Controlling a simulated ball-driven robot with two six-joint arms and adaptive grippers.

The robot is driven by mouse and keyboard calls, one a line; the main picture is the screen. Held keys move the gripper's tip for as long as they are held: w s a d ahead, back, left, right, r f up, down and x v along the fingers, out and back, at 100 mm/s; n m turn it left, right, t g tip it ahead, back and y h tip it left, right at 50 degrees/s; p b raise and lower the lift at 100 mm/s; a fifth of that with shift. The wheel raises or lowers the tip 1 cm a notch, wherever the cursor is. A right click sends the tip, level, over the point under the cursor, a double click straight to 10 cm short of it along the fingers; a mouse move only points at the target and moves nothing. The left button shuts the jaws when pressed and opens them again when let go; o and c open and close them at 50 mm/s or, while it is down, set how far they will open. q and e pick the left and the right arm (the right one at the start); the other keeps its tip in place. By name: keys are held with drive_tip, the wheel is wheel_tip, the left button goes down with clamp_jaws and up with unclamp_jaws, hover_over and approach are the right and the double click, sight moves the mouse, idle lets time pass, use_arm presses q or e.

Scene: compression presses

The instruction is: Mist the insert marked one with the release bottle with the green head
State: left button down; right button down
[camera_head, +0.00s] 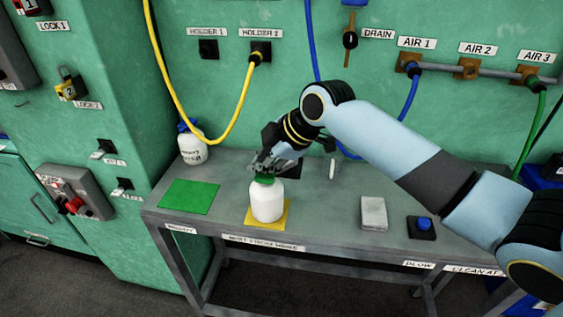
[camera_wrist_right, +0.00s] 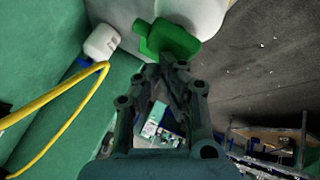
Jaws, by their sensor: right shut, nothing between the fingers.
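The release bottle with the green head (camera_head: 268,203) is white and stands upright on a yellow mat (camera_head: 251,222) on the bench. In the right wrist view its green head (camera_wrist_right: 168,38) is just past my fingertips. My right gripper (camera_head: 264,168) is shut and empty at the green head, with its fingertips close to or touching the head's top; I cannot tell which. The gripper partly covers the head in the head view. I cannot make out an insert marked one; a dark plate partly shows behind the gripper. My left gripper is not in view.
A white bottle with a blue head (camera_head: 192,149) stands at the bench's back left. A green mat (camera_head: 189,196) lies bare at the front left. A grey block (camera_head: 373,214) and a blue button (camera_head: 424,224) are to the right. Yellow hose (camera_head: 237,119) hangs behind.

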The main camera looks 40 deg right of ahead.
sight(263, 173)
drive_tip(key=shift+f, duration=0.15)
idle(0.3)
drive_tip(key=shift+f, duration=0.35)
drive_tip(key=shift+r, duration=0.15)
drive_tip(key=shift+r+p, duration=0.35)
drive_tip(key=shift+p, duration=0.1)
wheel_tip(263, 173, up, 6)
drive_tip(key=p, duration=0.5)
drive_tip(key=shift+r+p, duration=0.1)
drive_tip(key=shift+p, duration=0.3)
